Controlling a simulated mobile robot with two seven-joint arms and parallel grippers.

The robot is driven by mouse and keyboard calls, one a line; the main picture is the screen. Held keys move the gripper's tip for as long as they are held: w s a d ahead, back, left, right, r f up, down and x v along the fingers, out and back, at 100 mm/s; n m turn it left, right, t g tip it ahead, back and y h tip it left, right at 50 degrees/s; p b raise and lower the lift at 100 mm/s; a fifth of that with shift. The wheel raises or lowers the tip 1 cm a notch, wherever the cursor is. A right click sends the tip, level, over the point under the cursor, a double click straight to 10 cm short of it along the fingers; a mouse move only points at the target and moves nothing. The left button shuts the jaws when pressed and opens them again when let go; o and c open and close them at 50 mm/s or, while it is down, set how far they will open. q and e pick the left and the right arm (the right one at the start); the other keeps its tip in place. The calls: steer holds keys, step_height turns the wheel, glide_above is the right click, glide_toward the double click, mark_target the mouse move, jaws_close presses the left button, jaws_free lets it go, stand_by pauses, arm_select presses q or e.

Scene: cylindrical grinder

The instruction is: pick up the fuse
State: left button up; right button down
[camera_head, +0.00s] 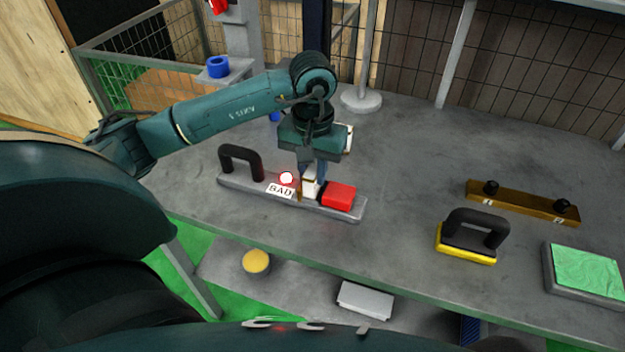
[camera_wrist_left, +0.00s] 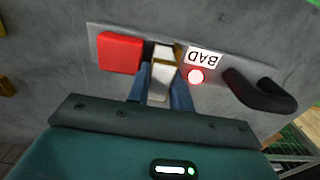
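The fuse (camera_head: 309,184) is a small white block with brass-coloured parts. It stands in a grey holder (camera_head: 235,183) on the bench, between a sign reading BAD (camera_head: 280,191) and a red block (camera_head: 338,195). My left gripper (camera_head: 312,176) points straight down over it. In the left wrist view the fuse (camera_wrist_left: 163,75) lies between the two blue fingers (camera_wrist_left: 163,90), one close along each side. No clear gap shows, but whether they press on it cannot be told. My right gripper is not in view.
A lit lamp (camera_head: 286,178) glows beside the sign, and a black handle (camera_head: 240,160) rises at the holder's left end. To the right are a yellow-based black handle (camera_head: 466,257), a brown bar with two knobs (camera_head: 520,204) and a green-topped pad (camera_head: 588,270). Bare bench lies between.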

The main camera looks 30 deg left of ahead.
arm_select(q)
jaws_close()
steer(key=shift+r, duration=0.15)
